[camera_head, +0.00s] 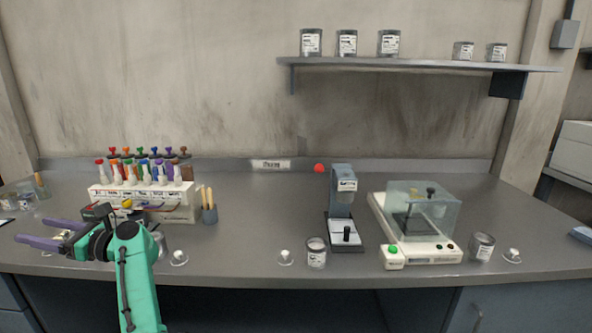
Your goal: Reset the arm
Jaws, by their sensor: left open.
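My left arm, teal with a black wrist, rises from the bottom left of the head view. My right arm and gripper do not show.
The bottle rack (180,213) and a brush cup (210,214) stand close behind my left wrist. A dispenser (343,205), an open can (316,253) and a clear-covered machine (420,220) stand mid-bench and right. A shelf (420,65) holds several cans. The bench between the brush cup and dispenser is mostly clear.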

